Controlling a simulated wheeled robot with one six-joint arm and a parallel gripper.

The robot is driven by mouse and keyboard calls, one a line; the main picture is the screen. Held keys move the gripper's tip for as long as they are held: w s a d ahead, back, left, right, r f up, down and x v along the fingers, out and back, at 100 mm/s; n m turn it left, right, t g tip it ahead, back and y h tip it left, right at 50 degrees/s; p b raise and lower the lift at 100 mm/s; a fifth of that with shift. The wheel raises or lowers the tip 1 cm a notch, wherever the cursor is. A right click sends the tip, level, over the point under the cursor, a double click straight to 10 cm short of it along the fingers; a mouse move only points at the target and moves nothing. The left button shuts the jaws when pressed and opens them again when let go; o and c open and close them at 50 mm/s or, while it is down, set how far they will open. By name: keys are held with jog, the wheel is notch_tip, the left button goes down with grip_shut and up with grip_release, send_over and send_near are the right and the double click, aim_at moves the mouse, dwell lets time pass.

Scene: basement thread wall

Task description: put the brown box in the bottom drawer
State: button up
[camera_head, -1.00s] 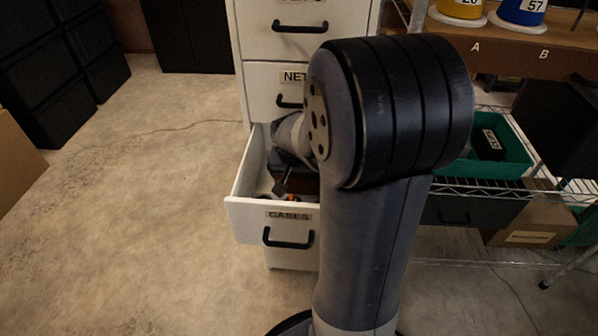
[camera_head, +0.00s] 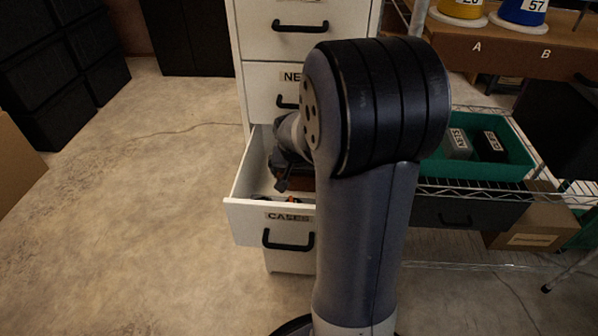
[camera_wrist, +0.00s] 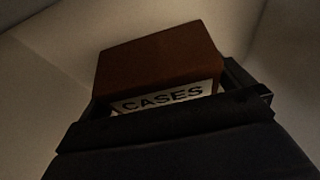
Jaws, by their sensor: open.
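The bottom drawer (camera_head: 240,213), white with a black handle and a CASES label, is pulled open. My gripper (camera_wrist: 163,86) is inside it, jaws open on either side of the brown box (camera_wrist: 160,52). The box is tilted in the wrist view and shows a white CASES label toward me. Pale drawer walls surround it. In the camera_head view only a sliver of brown (camera_head: 301,184) shows beside my gripper (camera_head: 284,182); my arm hides the rest. I cannot tell whether the jaws touch the box or whether it lies flat.
Small orange and dark items (camera_head: 290,199) lie near the drawer's front. A closed drawer (camera_head: 262,90) is above. To the right, a wire shelf (camera_head: 470,187) holds a green bin (camera_head: 520,160) with dark labelled boxes.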

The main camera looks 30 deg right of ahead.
jog(key=p+v, duration=0.3)
jog(key=v, duration=0.9)
jog(key=shift+r, duration=0.2)
dwell(0.7)
